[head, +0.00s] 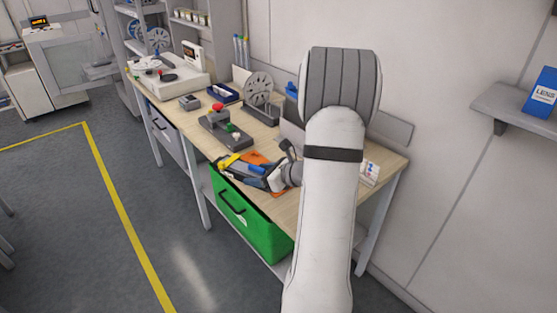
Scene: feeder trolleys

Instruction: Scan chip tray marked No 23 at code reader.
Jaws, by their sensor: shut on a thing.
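My gripper (230,168) reaches left from my arm, low over the front part of the wooden workbench (180,113). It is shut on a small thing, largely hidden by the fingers. A yellow piece (229,160) shows at the fingertips; I cannot tell whether it is part of the held thing. No number 23 can be read. An orange flat area (256,157) shows beside and beneath the gripper. A small dark device on a stalk (286,148) stands just behind the wrist, partly hidden by my arm; I cannot tell whether it is the code reader.
A dark fixture with a red knob (218,107) and a reel stand (259,90) stand farther along the bench. A blue tray (224,93) lies near them. A green bin (250,222) hangs below the front edge. The wall is close behind; floor is clear at left.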

